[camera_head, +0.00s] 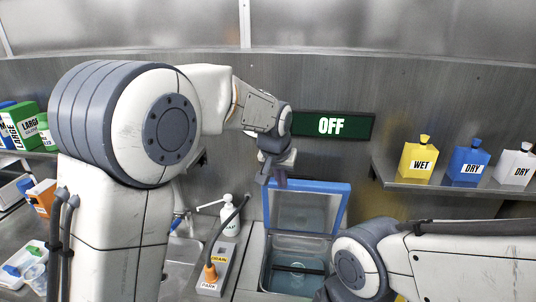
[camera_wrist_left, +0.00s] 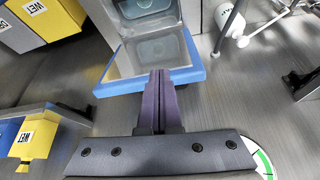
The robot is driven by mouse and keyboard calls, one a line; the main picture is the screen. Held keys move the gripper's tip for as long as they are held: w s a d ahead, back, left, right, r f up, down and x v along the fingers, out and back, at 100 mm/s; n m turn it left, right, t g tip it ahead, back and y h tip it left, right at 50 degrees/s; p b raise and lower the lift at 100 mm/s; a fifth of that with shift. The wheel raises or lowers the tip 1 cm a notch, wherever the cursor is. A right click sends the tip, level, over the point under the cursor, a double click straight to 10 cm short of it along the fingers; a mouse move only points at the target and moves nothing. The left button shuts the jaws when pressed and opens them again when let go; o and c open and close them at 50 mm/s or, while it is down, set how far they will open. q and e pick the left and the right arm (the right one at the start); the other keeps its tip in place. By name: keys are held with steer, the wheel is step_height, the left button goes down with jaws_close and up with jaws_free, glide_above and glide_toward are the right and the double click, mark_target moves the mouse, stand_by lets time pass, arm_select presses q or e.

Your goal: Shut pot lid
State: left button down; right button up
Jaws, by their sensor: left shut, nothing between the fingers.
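The pot is a clear-walled box (camera_head: 264,270) set in the counter at the lower middle of the head view. Its lid, a clear panel with a blue frame (camera_head: 310,186), stands open, tilted up at the back. My left gripper (camera_head: 275,181) is shut and empty at the lid's upper left corner. In the left wrist view its purple fingers (camera_wrist_left: 161,80) are together, with their tips overlapping the lid's blue edge (camera_wrist_left: 190,74); I cannot tell whether they touch it.
A green OFF sign (camera_head: 331,125) is on the wall behind the lid. Yellow WET (camera_head: 418,162), blue DRY (camera_head: 468,163) and white DRY (camera_head: 514,167) bottles stand on the right shelf. A white pump bottle (camera_head: 228,215) and an orange-knobbed lever (camera_head: 211,273) are left of the box.

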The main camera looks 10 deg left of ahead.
arm_select(q)
steer(key=w+a+r+n+t+p, duration=0.25)
steer(key=w+a, duration=0.45)
steer(key=w, duration=0.5)
steer(key=shift+m+g+y, duration=0.25)
steer(key=shift+g+y, duration=0.15)
steer(key=shift+g, duration=0.05)
steer(key=p+x, duration=0.1)
steer(key=x, duration=0.1)
steer(key=p+x, duration=0.2)
steer(key=x, duration=0.1)
steer(key=s+p+x, duration=0.1)
steer(key=x, duration=0.2)
steer(key=shift+d+f, duration=0.2)
steer(key=shift+f, duration=0.35)
steer(key=shift+s+f+p, duration=0.3)
steer(key=shift+s+p, duration=0.15)
steer(key=shift+s, duration=0.35)
arm_select(e)
step_height(320, 180, up, 9)
steer(key=shift+w+f, duration=0.2)
steer(key=shift+w, duration=0.25)
